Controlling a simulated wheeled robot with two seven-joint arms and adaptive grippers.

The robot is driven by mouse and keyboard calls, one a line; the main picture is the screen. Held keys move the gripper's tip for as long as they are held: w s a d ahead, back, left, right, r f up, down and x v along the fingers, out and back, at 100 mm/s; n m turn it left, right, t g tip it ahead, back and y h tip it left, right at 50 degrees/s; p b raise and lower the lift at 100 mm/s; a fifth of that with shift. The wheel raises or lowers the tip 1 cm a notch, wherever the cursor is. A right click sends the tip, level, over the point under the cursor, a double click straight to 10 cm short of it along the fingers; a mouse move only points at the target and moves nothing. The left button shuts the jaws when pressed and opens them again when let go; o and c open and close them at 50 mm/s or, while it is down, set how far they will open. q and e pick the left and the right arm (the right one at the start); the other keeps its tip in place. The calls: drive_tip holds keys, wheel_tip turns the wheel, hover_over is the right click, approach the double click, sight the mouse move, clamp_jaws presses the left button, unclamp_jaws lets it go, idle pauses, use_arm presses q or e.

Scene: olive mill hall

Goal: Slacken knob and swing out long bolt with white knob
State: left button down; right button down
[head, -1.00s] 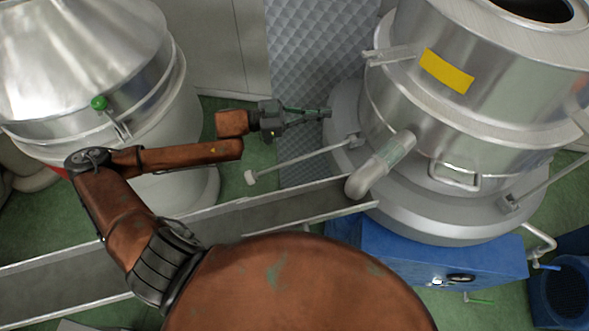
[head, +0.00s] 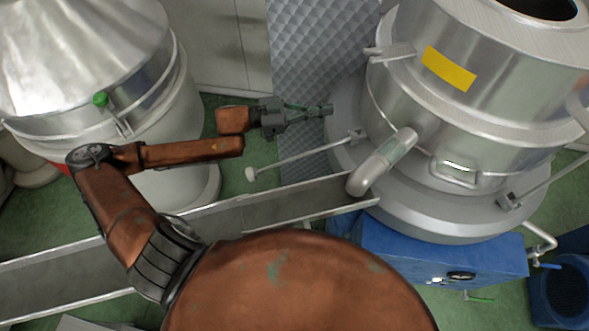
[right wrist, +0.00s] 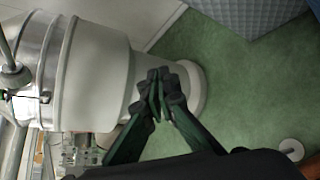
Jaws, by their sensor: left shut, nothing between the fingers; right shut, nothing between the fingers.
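The long bolt (head: 305,156) is a thin pale rod with a white knob (head: 251,173) at its free end. It sticks out leftward from a bracket low on the steel vessel (head: 425,115) at the right. My left gripper (head: 325,108) is shut and empty, above the rod in the picture and apart from the white knob. My right gripper (right wrist: 158,82) is shut and empty in the right wrist view and out of the head view. A white round piece (right wrist: 291,148) shows at that view's lower right; I cannot tell if it is the same knob.
A second steel vessel with a green knob (head: 100,99) stands at the left. A metal trough (head: 260,208) crosses below the bolt. Green floor shows between the vessels.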

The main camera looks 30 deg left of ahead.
sight(305, 155)
wheel_tip(305, 155, up, 15)
drive_tip(key=a+n+t+y, duration=0.15)
drive_tip(key=n+t, duration=0.35)
drive_tip(key=n, duration=0.5)
drive_tip(key=w+a+r, duration=0.4)
drive_tip(key=w+a, duration=0.3)
drive_tip(key=shift+w+a+r+n+y, duration=0.25)
drive_tip(key=shift+w+a+n+y, duration=0.05)
drive_tip(key=shift+w+a+y, duration=0.1)
